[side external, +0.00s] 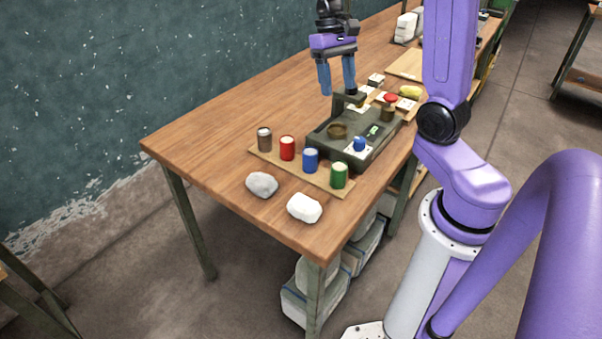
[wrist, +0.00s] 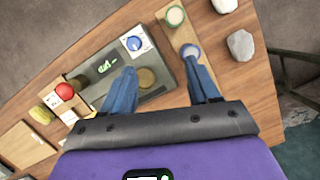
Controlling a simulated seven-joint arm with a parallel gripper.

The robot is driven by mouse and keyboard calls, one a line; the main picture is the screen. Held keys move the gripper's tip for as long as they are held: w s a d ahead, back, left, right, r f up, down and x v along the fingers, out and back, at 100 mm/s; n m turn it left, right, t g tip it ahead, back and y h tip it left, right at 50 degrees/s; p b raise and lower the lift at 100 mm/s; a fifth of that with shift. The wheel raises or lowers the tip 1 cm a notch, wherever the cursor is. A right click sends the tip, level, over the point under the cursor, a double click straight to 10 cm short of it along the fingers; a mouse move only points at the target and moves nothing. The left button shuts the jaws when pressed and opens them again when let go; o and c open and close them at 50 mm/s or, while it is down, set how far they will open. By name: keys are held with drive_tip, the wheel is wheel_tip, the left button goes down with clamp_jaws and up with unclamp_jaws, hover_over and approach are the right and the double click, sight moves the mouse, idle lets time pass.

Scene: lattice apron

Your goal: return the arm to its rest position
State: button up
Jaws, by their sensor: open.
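My gripper (side external: 337,77) is in the air above the wooden table (side external: 210,135), over the far side of a dark green tray-like device (side external: 322,137). Its two blue fingers are apart and point down, with nothing between them in the side view. In the wrist view my gripper (wrist: 163,88) also shows spread fingers, with the device and the edge of the board below. My purple arm stands at the right of the side view. No separate marker of a rest position shows.
Brown, red (side external: 287,148), blue (side external: 310,160) and green (side external: 339,175) cans stand on a board. A grey stone (side external: 261,185) and a white stone (side external: 304,208) lie in front. A yellow object (side external: 410,91) and cards lie behind the device. The table's left end is clear.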

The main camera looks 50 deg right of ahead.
drive_tip(key=s+a+f+n+t+h, duration=0.1)
drive_tip(key=s+a+n, duration=0.3)
drive_tip(key=a, duration=0.2)
drive_tip(key=s+a+n+t+h, duration=0.1)
drive_tip(key=s+a+n, duration=0.25)
drive_tip(key=a, duration=0.25)
drive_tip(key=s+a+f+n+t+y, duration=0.1)
drive_tip(key=s+a+n, duration=0.3)
drive_tip(key=s+n, duration=0.5)
drive_tip(key=s+f, duration=0.1)
drive_tip(key=s, duration=0.1)
drive_tip(key=shift+s+a, duration=0.25)
drive_tip(key=shift+s, duration=0.1)
drive_tip(key=shift+f, duration=0.1)
